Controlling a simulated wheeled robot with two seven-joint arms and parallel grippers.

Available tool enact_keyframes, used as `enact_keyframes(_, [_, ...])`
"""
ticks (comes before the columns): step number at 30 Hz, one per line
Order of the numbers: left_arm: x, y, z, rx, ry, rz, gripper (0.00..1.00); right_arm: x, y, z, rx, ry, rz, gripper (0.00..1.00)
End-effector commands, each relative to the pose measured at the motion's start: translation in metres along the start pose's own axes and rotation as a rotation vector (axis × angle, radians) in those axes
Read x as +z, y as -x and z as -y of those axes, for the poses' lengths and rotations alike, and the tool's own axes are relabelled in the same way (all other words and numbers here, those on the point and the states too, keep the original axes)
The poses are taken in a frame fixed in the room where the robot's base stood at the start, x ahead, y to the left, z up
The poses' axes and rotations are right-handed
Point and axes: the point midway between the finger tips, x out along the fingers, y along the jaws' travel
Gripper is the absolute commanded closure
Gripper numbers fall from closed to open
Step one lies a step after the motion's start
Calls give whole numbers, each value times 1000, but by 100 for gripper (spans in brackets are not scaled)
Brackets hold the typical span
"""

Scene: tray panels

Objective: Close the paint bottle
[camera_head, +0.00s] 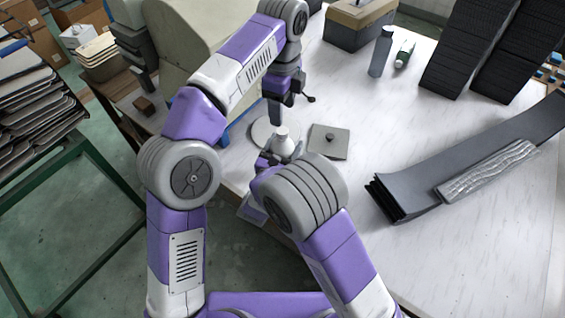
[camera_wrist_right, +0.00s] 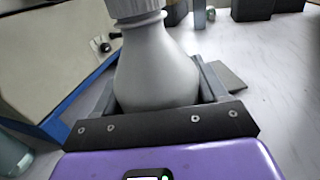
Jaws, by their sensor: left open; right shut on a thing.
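The pale paint bottle (camera_head: 283,147) stands upright at my right gripper near the table's left edge. In the right wrist view the bottle's body (camera_wrist_right: 155,75) sits between the fingers of my right gripper (camera_wrist_right: 165,98), which is shut on it. A pale collared top (camera_wrist_right: 135,10) shows on its neck, cut off by the frame's upper edge; I cannot tell if it is a separate cap. My left gripper (camera_head: 292,98) is open, above and behind the bottle, apart from it. I see nothing between its fingers.
A round grey disc (camera_head: 260,133) and a square grey plate (camera_head: 336,144) with a small thing on it lie by the bottle. A grey-blue cylinder (camera_head: 380,52) and another bottle (camera_head: 404,54) are at the back. A dark curved panel (camera_head: 480,150) lies right. The table's middle is clear.

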Motion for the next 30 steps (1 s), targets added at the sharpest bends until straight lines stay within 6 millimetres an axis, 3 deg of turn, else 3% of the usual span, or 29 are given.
enact_keyframes(11, [0,5,0,0,-1,0,39,0,0,0,0,0,1,100])
enact_keyframes(12, [0,5,0,0,-1,0,39,0,0,0,0,0,1,26])
enact_keyframes(17, [0,5,0,0,0,0,39,0,0,0,0,0,1,2])
enact_keyframes(25, [0,5,0,0,0,0,39,0,2,0,0,0,0,0])
enact_keyframes(30, [0,9,0,0,0,0,39,1,22,-1,4,2,-1,0])
